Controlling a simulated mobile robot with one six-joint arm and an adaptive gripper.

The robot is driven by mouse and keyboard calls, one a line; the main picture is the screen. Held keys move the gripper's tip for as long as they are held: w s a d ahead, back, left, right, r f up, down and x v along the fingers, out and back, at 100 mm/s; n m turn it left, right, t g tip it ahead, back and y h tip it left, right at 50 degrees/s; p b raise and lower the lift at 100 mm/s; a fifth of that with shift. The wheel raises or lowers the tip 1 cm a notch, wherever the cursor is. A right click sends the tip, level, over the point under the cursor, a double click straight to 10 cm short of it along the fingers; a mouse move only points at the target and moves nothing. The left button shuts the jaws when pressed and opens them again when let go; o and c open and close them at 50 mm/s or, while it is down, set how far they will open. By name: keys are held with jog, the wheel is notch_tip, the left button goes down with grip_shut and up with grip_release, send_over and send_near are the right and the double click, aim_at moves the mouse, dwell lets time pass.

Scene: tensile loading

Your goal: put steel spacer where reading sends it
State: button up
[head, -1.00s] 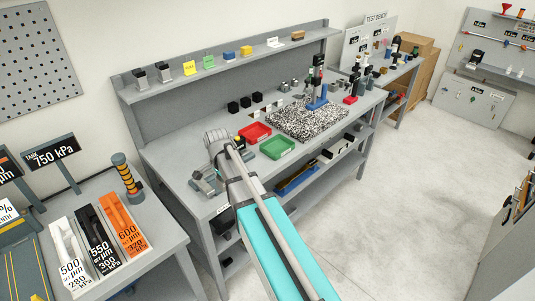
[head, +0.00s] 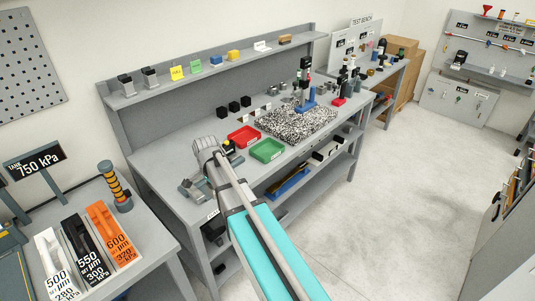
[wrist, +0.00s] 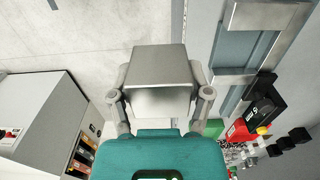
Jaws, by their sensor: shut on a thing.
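The steel spacer, a plain shiny metal block (wrist: 160,68), fills the middle of the wrist view. My gripper (wrist: 160,95) is shut on it, with one finger on each side. In the head view my arm reaches over the near left part of the grey workbench (head: 165,170); the spacer and fingertips are hidden there. A red tray (head: 244,137) and a green tray (head: 268,151) lie on the bench, right of my wrist. A small black device with a yellow part (head: 230,146) sits beside my wrist; its reading is too small to tell.
A side table at left holds white (head: 55,268), black (head: 82,247) and orange (head: 112,236) labelled holders and a 750 kPa sign (head: 33,160). A speckled plate (head: 295,123) with a stand is on the bench. Floor to the right (head: 400,190) is clear.

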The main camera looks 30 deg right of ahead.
jog(key=shift+f+b, duration=1)
jog(key=shift+f, duration=0.35)
jog(key=shift+a+r, duration=0.1)
